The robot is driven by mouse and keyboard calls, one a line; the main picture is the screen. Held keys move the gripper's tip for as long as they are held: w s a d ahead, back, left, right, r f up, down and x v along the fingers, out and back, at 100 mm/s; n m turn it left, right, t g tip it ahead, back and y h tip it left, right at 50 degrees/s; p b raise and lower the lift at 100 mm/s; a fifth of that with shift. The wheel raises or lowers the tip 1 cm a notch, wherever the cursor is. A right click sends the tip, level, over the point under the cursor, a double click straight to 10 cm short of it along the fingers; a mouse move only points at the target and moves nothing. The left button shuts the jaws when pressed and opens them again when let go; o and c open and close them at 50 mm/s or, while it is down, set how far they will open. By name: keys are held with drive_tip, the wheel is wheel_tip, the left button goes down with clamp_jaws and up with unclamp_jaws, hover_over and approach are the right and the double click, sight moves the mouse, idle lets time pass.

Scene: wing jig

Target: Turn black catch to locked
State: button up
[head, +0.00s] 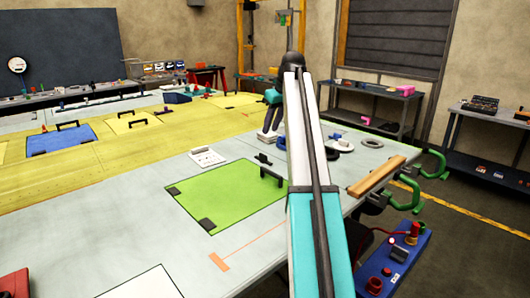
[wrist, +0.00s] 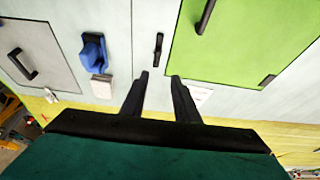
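The black catch (wrist: 158,48) is a small dark elongated piece on the pale grey surface, left of the green panel in the wrist view. Its long side runs roughly up and down in that picture. In the head view a small black piece (head: 262,158) that looks like it sits by the back edge of the green panel (head: 225,195). My gripper (wrist: 159,75) is open and empty, its fingers pointing toward the catch, with the tips just below it in the picture. In the head view my gripper (head: 270,136) is above the surface, behind the catch. Its height above the surface is unclear.
A blue piece (wrist: 93,52) and a grey panel with a black handle (wrist: 22,64) lie left of the catch. The green panel carries a black handle (head: 270,175). A white plate (head: 207,157) lies nearby. A wooden bar (head: 376,176) and green clamps (head: 405,196) line the right edge.

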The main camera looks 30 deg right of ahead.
sight(264, 155)
drive_tip(key=shift+s+d+f, duration=0.15)
drive_tip(key=shift+d, duration=0.15)
drive_tip(key=p+x, duration=0.2)
drive_tip(key=x, duration=1.1)
drive_tip(key=shift+d+f+p, duration=0.15)
drive_tip(key=shift+f+p, duration=0.1)
drive_tip(key=shift+p, duration=0.05)
drive_tip(key=shift+c, duration=0.4)
